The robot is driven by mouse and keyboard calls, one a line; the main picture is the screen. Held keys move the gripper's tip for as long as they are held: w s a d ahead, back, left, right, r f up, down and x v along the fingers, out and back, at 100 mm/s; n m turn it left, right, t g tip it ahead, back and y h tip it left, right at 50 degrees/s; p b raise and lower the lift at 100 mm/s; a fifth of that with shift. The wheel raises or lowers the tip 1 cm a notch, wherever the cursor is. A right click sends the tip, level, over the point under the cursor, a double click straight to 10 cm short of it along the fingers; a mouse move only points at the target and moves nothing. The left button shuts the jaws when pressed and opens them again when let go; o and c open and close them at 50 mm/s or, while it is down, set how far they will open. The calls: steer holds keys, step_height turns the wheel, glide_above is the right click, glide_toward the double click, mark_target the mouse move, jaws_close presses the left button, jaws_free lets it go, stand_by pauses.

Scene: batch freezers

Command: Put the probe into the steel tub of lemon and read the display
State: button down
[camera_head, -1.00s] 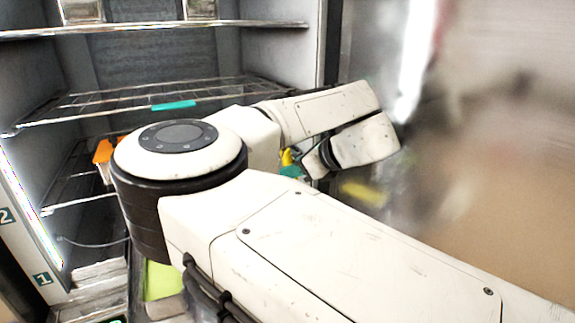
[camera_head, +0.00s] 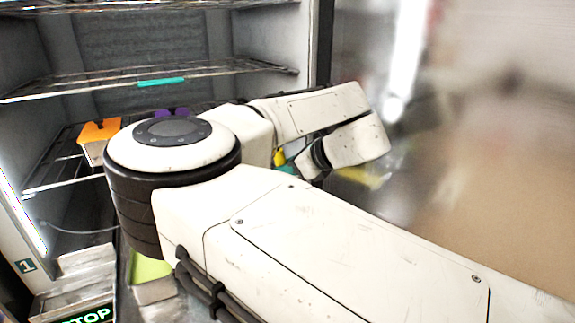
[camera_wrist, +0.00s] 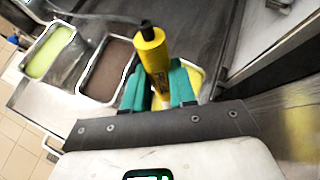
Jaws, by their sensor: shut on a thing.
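A steel tub with yellow contents (camera_wrist: 196,77), likely the lemon, shows partly behind the right finger; the rest is hidden. The probe's tip is hidden, so I cannot tell whether it touches the contents. I cannot make out a probe reading.
A brown-filled tub (camera_wrist: 109,70) and a green-filled tub (camera_wrist: 48,51) sit to the left in the wrist view. The green one also shows in the head view (camera_head: 151,269). An open cabinet has wire shelves (camera_head: 60,84); an orange-lidded tub (camera_head: 99,139) and a purple item (camera_head: 171,113) stand there.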

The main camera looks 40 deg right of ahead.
steer(key=shift+f+b, duration=1.15)
steer(key=shift+f, duration=1.7)
steer(key=shift+r, duration=0.1)
step_height(320, 180, up, 10)
steer(key=p, duration=0.9)
